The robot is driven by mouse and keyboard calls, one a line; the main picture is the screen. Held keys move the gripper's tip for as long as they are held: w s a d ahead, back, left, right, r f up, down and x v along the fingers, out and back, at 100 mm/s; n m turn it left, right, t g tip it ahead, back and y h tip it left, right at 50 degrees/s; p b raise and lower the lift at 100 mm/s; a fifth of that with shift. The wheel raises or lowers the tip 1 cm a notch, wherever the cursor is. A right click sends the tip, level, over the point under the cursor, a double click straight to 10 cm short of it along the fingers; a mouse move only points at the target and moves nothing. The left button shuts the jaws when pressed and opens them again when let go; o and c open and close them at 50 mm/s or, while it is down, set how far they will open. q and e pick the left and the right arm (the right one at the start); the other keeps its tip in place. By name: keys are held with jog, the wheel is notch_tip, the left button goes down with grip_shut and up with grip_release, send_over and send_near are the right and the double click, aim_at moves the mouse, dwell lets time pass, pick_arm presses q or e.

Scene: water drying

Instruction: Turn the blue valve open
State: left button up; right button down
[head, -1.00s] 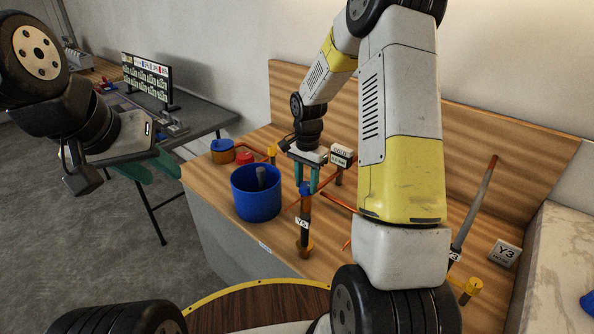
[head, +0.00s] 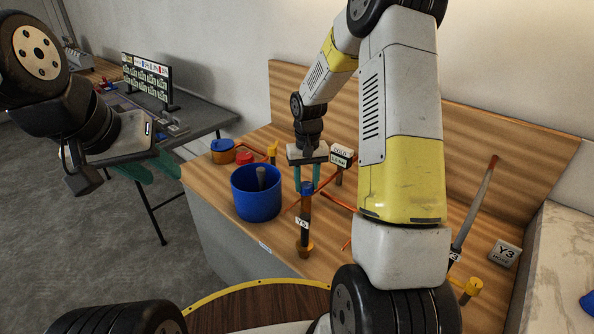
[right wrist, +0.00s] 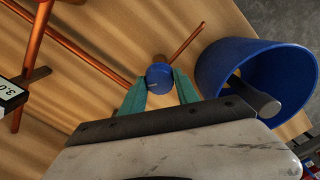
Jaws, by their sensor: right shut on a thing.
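The blue valve (head: 307,188) is a small blue cap on top of a dark upright post with a white label and an orange base, in the middle of the wooden bench. My right gripper (head: 306,182) reaches down from above, its teal fingers on either side of the cap. In the right wrist view the blue valve (right wrist: 159,76) sits between the fingertips of my right gripper (right wrist: 160,79), which is shut on it. My left gripper (head: 152,170) hangs empty at the left, away from the bench, its teal fingers apart.
A blue bucket (head: 256,194) with a grey rod in it stands just left of the post. Orange pipes, a red knob (head: 244,158) and a label block (head: 341,155) lie close behind. A tall leaning lever (head: 473,210) stands at the right. A dark table (head: 205,122) is at the left.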

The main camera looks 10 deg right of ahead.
aim_at(306, 184)
jog(key=n, duration=0.3)
jog(key=shift+n, duration=2.1)
jog(key=c, duration=0.9)
grip_release()
jog(key=shift+r, duration=0.1)
notch_tip(306, 184, up, 8)
jog(key=shift+f, duration=0.25)
jog(key=shift+r, duration=0.1)
